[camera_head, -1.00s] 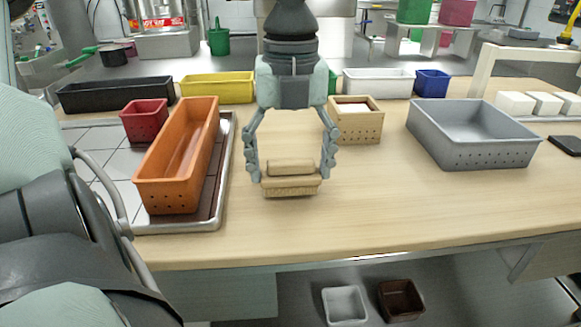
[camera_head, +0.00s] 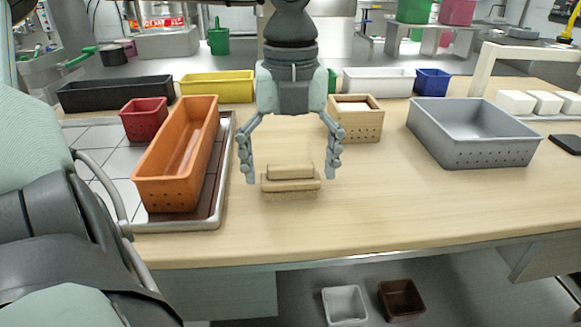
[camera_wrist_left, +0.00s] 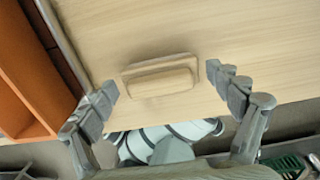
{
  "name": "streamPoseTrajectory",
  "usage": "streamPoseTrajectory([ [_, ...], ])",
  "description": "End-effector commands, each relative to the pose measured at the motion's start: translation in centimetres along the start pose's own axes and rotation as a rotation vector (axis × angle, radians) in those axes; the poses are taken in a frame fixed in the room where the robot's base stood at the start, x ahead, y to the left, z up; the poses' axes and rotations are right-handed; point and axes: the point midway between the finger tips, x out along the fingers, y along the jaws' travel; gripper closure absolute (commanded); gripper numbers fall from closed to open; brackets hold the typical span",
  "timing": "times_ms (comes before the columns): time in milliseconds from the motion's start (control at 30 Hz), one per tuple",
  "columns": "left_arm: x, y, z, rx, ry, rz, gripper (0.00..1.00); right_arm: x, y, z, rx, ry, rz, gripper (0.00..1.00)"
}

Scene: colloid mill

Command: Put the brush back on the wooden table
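The brush (camera_head: 290,186), pale wood with a block handle and short bristles, rests upright on the wooden table (camera_head: 380,200), right of the orange bin. My left gripper (camera_head: 290,178) is open above and around it, with one finger on each side and a gap to the brush on both sides. In the left wrist view the brush (camera_wrist_left: 162,78) lies between the spread fingers (camera_wrist_left: 165,92), apart from both. My right gripper is not in view.
An orange bin (camera_head: 178,160) stands on a metal-rimmed tray (camera_head: 228,160) to the left. A wooden box (camera_head: 357,122) stands behind, right of the gripper. A grey bin (camera_head: 470,135) is at the right. The table front is clear.

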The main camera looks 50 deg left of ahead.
Motion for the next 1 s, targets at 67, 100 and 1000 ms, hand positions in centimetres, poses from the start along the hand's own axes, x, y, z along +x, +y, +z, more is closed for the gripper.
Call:
streamPoseTrajectory([
  [67,0.0,0.0,0.0,0.000,0.000,0.000,0.03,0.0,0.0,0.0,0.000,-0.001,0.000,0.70],
  [100,0.0,0.0,0.0,0.000,0.000,0.000,0.03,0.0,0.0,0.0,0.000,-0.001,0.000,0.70],
  [1000,-10.6,0.0,0.1,-0.002,-0.004,0.000,0.03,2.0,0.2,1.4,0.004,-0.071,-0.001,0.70],
])
